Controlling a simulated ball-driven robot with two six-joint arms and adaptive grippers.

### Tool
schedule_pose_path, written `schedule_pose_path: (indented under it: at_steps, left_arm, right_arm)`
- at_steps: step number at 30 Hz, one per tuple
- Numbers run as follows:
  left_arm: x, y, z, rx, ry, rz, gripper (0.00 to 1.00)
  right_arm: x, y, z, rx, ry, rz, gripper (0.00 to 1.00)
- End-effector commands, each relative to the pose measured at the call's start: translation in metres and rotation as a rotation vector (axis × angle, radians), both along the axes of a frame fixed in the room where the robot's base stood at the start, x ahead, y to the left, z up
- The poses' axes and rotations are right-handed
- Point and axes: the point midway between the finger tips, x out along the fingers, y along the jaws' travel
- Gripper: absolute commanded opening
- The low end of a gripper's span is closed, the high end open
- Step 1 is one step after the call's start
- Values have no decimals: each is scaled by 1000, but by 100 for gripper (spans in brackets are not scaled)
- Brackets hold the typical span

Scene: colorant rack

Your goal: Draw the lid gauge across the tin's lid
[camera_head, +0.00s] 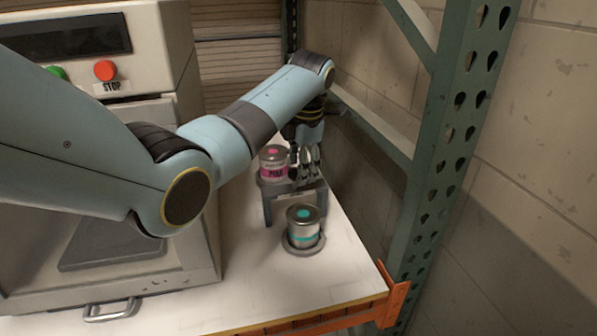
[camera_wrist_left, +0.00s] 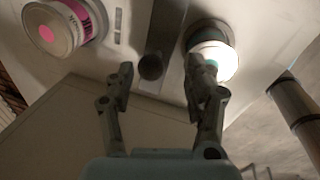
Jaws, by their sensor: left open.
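A tin with a teal band and a teal dot on its lid (camera_head: 303,226) stands upright on a round base near the shelf front. Its lid (camera_wrist_left: 212,52) is brightly lit in the wrist view, partly behind a finger. A grey bracket-like piece (camera_head: 290,206) stands just behind it; I cannot tell whether this is the lid gauge. In the wrist view a dark round knob (camera_wrist_left: 151,66) on a grey strip shows between the fingertips, perhaps the gauge's grip. My left gripper (camera_head: 306,172) is open above the bracket, fingers pointing down (camera_wrist_left: 160,76). The right gripper is out of view.
A pink-banded tin (camera_head: 273,163) stands behind and left of the bracket, close to my gripper. It also shows in the wrist view (camera_wrist_left: 62,24). A machine with a red stop button (camera_head: 105,70) fills the left. A green rack post (camera_head: 449,130) stands right. The front shelf is clear.

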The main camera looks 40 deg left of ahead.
Motion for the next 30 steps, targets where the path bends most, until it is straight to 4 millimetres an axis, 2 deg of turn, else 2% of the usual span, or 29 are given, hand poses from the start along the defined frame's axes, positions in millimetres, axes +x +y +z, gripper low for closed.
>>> schedule_pose_path:
  at_steps: [3, 7, 12, 17, 21, 27, 29, 30]
  left_arm:
    - [1, 5, -18, 2, 3, 2, 54]
    - [2, 7, -28, 3, 1, 1, 54]
    - [3, 7, -32, 2, 0, 0, 54]
    - [2, 7, -32, 2, 0, 0, 52]
    - [3, 7, -32, 2, 0, 0, 34]
    - [2, 7, -32, 2, 0, 0, 8]
    - [3, 7, -32, 2, -1, 0, 0]
    - [3, 7, -32, 2, -1, 0, 0]
  right_arm:
    - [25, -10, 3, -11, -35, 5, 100]
    - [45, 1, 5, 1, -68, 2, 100]
    - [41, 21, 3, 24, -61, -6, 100]
    - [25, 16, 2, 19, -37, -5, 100]
    - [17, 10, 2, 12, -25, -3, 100]
    - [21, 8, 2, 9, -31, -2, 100]
    - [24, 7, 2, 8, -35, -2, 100]
    - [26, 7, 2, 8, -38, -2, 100]
